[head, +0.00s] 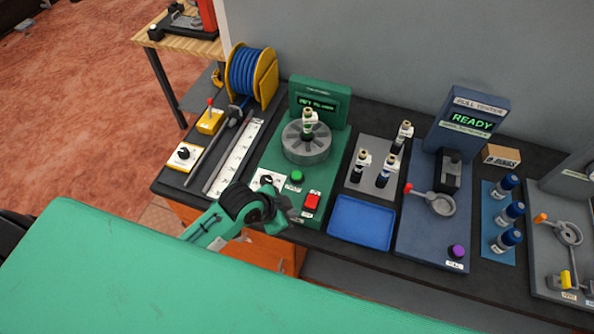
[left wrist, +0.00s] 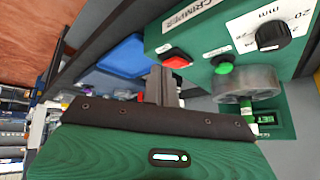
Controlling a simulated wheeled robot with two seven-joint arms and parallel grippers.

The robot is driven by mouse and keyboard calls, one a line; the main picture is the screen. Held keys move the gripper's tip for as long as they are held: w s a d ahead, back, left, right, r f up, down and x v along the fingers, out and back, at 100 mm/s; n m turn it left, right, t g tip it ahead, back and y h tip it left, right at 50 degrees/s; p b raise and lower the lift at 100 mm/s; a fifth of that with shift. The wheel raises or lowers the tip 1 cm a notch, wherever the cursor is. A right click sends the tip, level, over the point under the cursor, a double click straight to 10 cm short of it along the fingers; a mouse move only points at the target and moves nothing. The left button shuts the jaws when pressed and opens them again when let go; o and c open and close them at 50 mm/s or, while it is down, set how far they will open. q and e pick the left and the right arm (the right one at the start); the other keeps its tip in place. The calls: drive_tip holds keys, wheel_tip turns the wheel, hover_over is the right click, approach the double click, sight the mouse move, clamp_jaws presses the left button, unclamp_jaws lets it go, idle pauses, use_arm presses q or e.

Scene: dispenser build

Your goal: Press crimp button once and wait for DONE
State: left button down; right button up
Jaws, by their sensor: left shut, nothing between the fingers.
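The green crimper (head: 278,152) stands on the dark bench, with a lit green display (head: 317,104) whose text is too small to read surely. A fitting (head: 308,122) stands upright in its grey round die head (head: 305,147). On its front are a green button (head: 297,177), a red button (head: 312,201) and a black dial (head: 267,180). In the left wrist view the green button (left wrist: 224,66), red button (left wrist: 177,62) and dial (left wrist: 270,36) also show. My left gripper (head: 290,214) is shut and empty, just in front of the crimper's front edge, close to the red button and apparently apart from it.
A blue tray (head: 361,223) lies right of the crimper, below a grey stand (head: 372,190) with several fittings. Further right is the blue pull tester (head: 470,122) reading READY. Left are a ruler strip (head: 234,158) and a blue hose reel (head: 250,75).

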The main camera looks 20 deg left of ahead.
use_arm(q)
drive_tip(key=w+d+r+m+h, duration=0.1)
drive_tip(key=w+r+m+h, duration=0.1)
drive_tip(key=w+r+m, duration=0.35)
drive_tip(key=r+m, duration=0.1)
drive_tip(key=m, duration=0.3)
hover_over(293, 175)
drive_tip(key=shift+r+h+p, duration=0.2)
drive_tip(key=shift+h+p, duration=0.1)
drive_tip(key=shift+h, duration=0.1)
drive_tip(key=shift+f, duration=0.15)
wheel_tip(293, 175, down, 9)
drive_tip(key=b, duration=0.6)
drive_tip(key=shift+r, duration=0.2)
idle(0.6)
